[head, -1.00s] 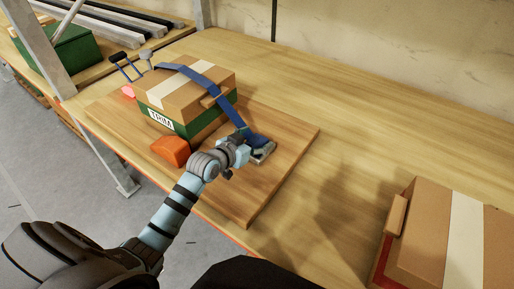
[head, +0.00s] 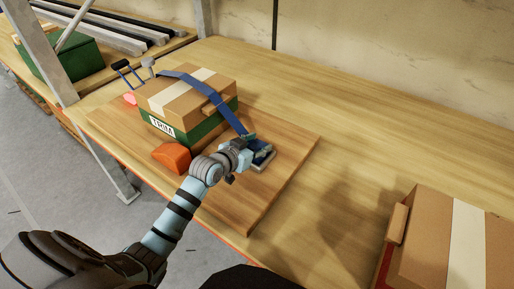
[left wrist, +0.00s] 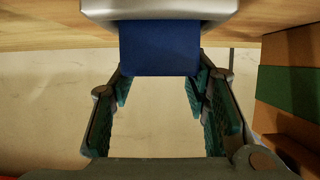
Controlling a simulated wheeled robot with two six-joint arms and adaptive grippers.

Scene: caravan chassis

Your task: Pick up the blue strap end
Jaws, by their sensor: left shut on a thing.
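A blue strap (head: 227,114) runs over the top of the box (head: 190,92) and down its right side to the wooden board. Its blue end (left wrist: 160,48) shows in the left wrist view between my left fingers, beneath a silver metal piece (left wrist: 160,9). My left gripper (head: 247,148) is at the strap's lower end, beside the grey metal fitting (head: 265,158) on the board, and is shut on the strap end. The gripper partly hides the grip in the head view. My right gripper is not in view.
The box has a green lower part and a TRIM label. An orange wedge (head: 171,157) lies in front of it on the board (head: 262,198). Another taped box (head: 430,235) stands at the lower right. The table (head: 340,130) between is clear.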

